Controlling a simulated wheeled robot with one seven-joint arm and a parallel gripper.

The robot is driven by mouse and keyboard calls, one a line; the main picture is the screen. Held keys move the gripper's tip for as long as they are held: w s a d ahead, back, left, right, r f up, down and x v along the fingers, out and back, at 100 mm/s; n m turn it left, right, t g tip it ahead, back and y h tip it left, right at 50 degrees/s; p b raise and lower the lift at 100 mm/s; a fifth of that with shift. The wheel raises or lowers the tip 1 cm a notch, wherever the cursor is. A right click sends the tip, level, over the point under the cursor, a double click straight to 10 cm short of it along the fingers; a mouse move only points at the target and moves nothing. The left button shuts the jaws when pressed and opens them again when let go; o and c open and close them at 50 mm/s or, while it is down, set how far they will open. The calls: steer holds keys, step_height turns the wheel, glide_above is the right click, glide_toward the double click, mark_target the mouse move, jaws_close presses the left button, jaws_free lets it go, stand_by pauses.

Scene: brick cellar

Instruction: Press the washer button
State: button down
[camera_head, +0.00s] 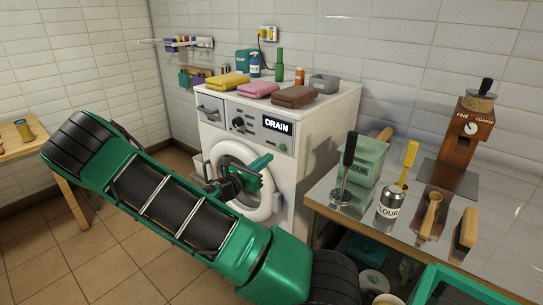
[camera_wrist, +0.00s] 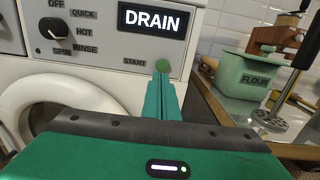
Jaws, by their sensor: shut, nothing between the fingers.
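The white washer (camera_head: 225,125) stands against the tiled wall. Its display reads DRAIN, and its round door is shut. The small green START button (camera_wrist: 163,66) is at the right end of the panel, and it also shows in the head view (camera_head: 283,148). My gripper (camera_wrist: 161,84) is shut and empty, its fingertips just below the button in the wrist view. In the head view my gripper (camera_head: 268,157) is in front of the washer's upper right, below and left of the button. I cannot tell whether the tips touch the panel.
A dial (camera_wrist: 54,28) is on the panel's left. Folded towels (camera_head: 258,88) and bottles stand on the washer. A metal-topped counter (camera_head: 325,200) to the right holds a green flour bin (camera_head: 367,160), a flour shaker (camera_head: 390,205) and a grinder (camera_head: 465,135).

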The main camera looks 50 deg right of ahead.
steer(key=a, duration=0.7)
steer(key=shift+s+f, duration=0.2)
steer(key=shift+s, duration=0.1)
stand_by(0.4)
